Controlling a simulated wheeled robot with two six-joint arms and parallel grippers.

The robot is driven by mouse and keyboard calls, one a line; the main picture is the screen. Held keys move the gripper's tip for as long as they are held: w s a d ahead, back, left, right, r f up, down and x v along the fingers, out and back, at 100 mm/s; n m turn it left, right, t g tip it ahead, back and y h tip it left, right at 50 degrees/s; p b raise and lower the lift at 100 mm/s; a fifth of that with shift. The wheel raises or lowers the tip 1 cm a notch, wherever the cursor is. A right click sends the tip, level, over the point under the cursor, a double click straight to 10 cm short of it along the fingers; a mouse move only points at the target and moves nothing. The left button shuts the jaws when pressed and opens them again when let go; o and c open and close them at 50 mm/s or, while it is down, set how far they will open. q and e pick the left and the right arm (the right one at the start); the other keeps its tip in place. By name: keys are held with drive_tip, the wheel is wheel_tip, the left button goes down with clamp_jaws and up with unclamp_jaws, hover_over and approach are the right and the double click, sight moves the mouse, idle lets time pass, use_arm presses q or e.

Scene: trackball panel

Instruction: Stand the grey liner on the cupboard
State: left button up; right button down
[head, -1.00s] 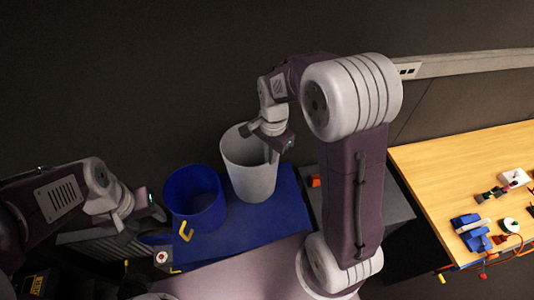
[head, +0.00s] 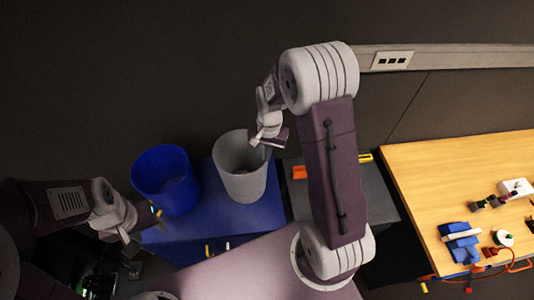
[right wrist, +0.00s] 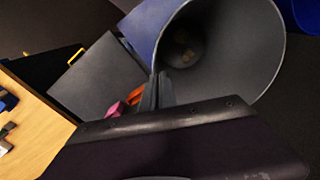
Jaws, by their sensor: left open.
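The grey liner (head: 240,172) is a tall, open, tapered bin, upright over the blue top in the head view. Its open mouth and inside wall fill the upper middle of the right wrist view (right wrist: 235,50). My right gripper (head: 266,146) is at the liner's right rim, its fingers close together on the wall; they also show in the right wrist view (right wrist: 158,92). Whether the liner's base touches the blue top is unclear. My left gripper (head: 143,225) is open and empty, below the blue bin. A grey-topped unit (head: 378,195), possibly the cupboard, stands right of the blue one.
A blue bin (head: 165,182) stands left of the liner on the blue top (head: 230,225). Orange (head: 299,172) and yellow (head: 365,157) items lie by the grey top, partly behind my right arm. A wooden bench (head: 440,170) with tools is at the right.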

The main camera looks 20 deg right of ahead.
drive_tip(key=f+b, duration=0.1)
drive_tip(key=f, duration=0.1)
drive_tip(key=f+b, duration=0.1)
drive_tip(key=b, duration=0.1)
drive_tip(key=d+f+b, duration=0.1)
drive_tip(key=f, duration=0.1)
drive_tip(key=shift+s+f, duration=0.2)
drive_tip(key=shift+f, duration=0.15)
drive_tip(key=shift+w+a+f+b, duration=0.1)
drive_tip(key=shift+a+f+b, duration=0.15)
drive_tip(key=shift+b, duration=0.15)
drive_tip(key=shift+d+f, duration=0.15)
drive_tip(key=shift+f, duration=0.1)
drive_tip(key=c, duration=1.6)
unclamp_jaws()
drive_tip(key=r+b, duration=0.1)
drive_tip(key=r, duration=0.3)
drive_tip(key=r+b, duration=0.1)
drive_tip(key=r, duration=0.4)
drive_tip(key=shift+s+d, duration=0.15)
drive_tip(key=shift+s, duration=0.05)
